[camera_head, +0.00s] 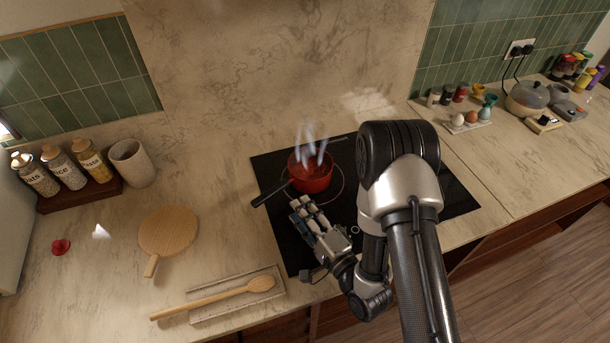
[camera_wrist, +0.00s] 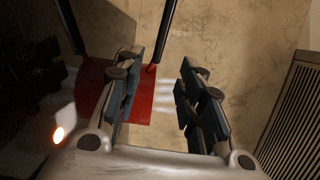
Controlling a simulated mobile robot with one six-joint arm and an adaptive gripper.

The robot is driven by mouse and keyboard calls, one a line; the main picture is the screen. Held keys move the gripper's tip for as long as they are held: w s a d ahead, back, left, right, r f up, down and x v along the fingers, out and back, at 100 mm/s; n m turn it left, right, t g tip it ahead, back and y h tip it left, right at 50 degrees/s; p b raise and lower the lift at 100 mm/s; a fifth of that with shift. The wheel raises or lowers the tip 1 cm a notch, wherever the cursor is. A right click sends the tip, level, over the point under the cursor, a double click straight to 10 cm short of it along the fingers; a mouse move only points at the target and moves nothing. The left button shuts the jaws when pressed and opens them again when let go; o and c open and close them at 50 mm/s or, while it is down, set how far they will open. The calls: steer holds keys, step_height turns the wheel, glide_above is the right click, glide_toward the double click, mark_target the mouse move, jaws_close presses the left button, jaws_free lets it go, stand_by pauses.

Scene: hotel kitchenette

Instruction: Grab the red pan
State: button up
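The red pan (camera_head: 312,180) sits on the black cooktop (camera_head: 290,240), with steam rising from it. Its dark handle (camera_head: 272,192) points to the lower left. My gripper (camera_head: 301,205) is just in front of the pan, low over the cooktop. In the wrist view my gripper (camera_wrist: 160,100) is open, its two fingers well apart with nothing clamped between them. Red pan surface (camera_wrist: 140,106) shows between and behind the fingers. A dark bar (camera_wrist: 164,38) rises from the red area there. I cannot tell whether the fingers touch the pan.
A wooden spoon (camera_head: 215,297) lies across a tray (camera_head: 235,311) at the front. A round wooden board (camera_head: 168,231) is on the left. Jars (camera_head: 90,160) stand at the back left. Eggs (camera_head: 470,117) and a grey cooker (camera_head: 525,97) are at right.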

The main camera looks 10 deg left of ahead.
mark_target(284, 187)
steer(key=b+x, duration=0.1)
steer(key=x, duration=1)
steer(key=shift+w+a+f, duration=0.1)
steer(key=shift+w, duration=0.2)
steer(key=shift+c, duration=0.5)
jaws_close()
